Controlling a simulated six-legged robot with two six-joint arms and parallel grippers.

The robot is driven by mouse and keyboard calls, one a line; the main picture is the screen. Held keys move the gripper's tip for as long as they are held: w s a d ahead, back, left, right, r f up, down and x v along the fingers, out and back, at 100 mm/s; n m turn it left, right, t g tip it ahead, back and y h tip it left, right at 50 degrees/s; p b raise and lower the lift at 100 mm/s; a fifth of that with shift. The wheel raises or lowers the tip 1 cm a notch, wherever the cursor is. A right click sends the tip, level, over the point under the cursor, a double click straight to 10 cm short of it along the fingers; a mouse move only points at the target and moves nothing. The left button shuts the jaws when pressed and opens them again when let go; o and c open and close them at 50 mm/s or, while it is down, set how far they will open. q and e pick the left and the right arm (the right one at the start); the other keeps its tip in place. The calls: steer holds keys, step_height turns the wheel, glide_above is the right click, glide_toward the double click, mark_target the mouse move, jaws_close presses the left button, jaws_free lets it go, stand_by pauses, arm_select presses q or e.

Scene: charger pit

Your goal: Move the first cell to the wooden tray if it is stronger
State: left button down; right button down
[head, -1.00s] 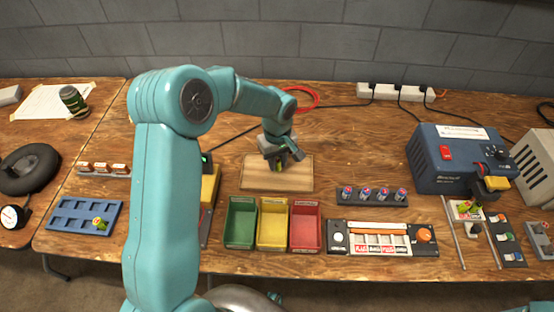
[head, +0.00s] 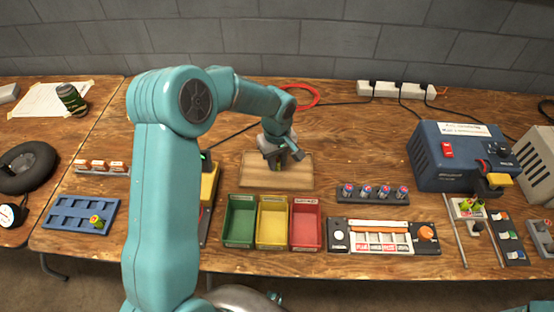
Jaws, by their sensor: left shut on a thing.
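The wooden tray (head: 250,178) lies flat behind the coloured bins. My left gripper (head: 283,163) is over the tray's back part, pointing down. It is shut on a small, dark greenish thing that looks like a cell; the fingers hide most of it. I cannot tell whether it touches the tray. A green cell with a reddish end (head: 97,221) sits in the blue tray (head: 68,214) at left. More green and red cells (head: 470,206) show in a holder by the blue charger unit (head: 428,165). My right gripper is not in view.
Green (head: 239,239), yellow (head: 272,238) and red (head: 305,239) bins stand in front of the wooden tray. A rack with several cells (head: 374,198) and a panel with an orange knob (head: 383,252) are to the right. A red cable loop (head: 304,88) lies behind.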

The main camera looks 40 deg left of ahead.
arm_select(q)
steer(key=shift+f+b, duration=0.35)
steer(key=shift+b, duration=0.05)
stand_by(0.4)
steer(key=c, duration=0.9)
jaws_free()
steer(key=shift+r, duration=0.1)
steer(key=shift+r+p, duration=2.1)
steer(key=shift+r, duration=1.35)
